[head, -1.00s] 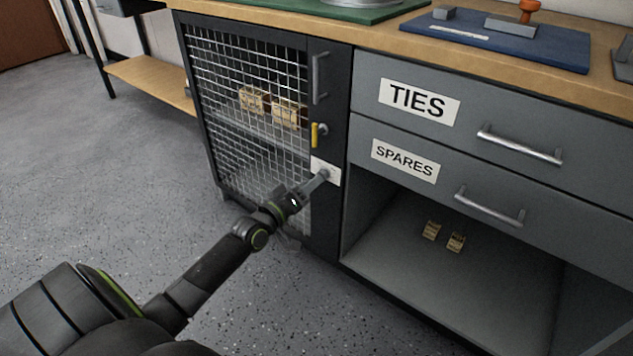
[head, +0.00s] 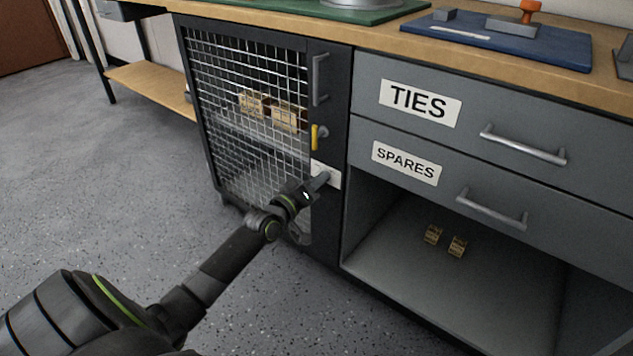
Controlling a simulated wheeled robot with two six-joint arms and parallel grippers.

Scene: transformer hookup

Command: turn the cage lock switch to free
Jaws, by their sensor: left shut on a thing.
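The wire-mesh cage door (head: 245,120) is closed on the left of the cabinet. A white plate (head: 333,170) is on its dark right frame, low down, with the cage lock switch on it. My left gripper (head: 322,179) reaches up to this plate from the lower left and is shut on the switch. The fingers hide most of the switch, so I cannot tell which way it points. A yellow latch handle (head: 314,138) stands upright above the plate, clear of the gripper. My right gripper is not in view.
A vertical door handle (head: 320,80) is above the latch. To the right are the TIES drawer (head: 470,105) and SPARES drawer (head: 400,165), both closed, with bar handles. Small boxes sit behind the mesh and in the open bay (head: 400,260). The floor at left is clear.

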